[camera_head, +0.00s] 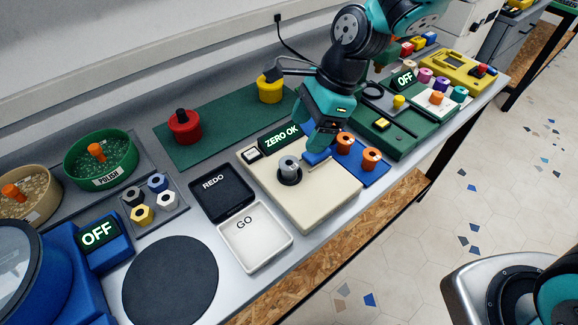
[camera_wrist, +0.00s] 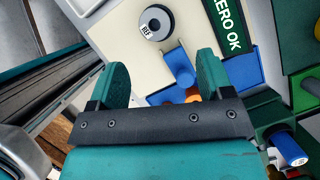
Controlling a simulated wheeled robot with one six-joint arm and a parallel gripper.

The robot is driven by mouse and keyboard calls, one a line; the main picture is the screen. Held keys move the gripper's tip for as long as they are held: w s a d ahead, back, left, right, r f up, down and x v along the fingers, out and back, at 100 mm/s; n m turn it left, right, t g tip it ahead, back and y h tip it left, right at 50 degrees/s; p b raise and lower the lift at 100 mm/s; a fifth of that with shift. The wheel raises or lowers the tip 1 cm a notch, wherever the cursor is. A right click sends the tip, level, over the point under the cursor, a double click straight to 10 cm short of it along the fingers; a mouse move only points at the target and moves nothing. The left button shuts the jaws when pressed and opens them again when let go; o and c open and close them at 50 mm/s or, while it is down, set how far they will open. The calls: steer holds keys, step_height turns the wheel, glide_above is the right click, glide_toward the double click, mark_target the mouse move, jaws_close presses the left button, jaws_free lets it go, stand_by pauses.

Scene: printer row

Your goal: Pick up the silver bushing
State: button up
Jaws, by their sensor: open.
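A silver bushing (camera_head: 289,165) stands upright on a dark round seat on the cream gauge block (camera_head: 325,194). In the wrist view a grey ring with a dark hole and a small "REF" label (camera_wrist: 155,22) shows at the top, on the cream surface, beyond my fingertips. My gripper (camera_head: 319,146) is above the back right part of the block, to the right of the silver bushing and apart from it. In the wrist view my gripper (camera_wrist: 163,72) has its fingers spread, with nothing held between them.
A "ZERO OK" display (camera_head: 281,136) stands behind the bushing. A blue tray (camera_head: 376,176) with orange bushings (camera_head: 371,158) is at the right. A black REDO tray (camera_head: 221,190) and a white GO tray (camera_head: 255,237) lie to the left. A blue peg (camera_wrist: 178,67) is near my fingers.

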mark_target(290, 163)
steer(key=x, duration=0.3)
steer(key=shift+a+f, duration=0.15)
steer(key=shift+f, duration=0.2)
steer(key=shift+s+p+x, duration=0.2)
steer(key=shift+p+x, duration=0.1)
steer(key=shift+x, duration=1.1)
steer(key=shift+s+p+x, duration=0.2)
steer(key=shift+p+x, duration=0.1)
steer(key=shift+x, duration=1.05)
steer(key=shift+a+r, duration=0.1)
steer(key=shift+a, duration=0.05)
steer(key=c, duration=1.1)
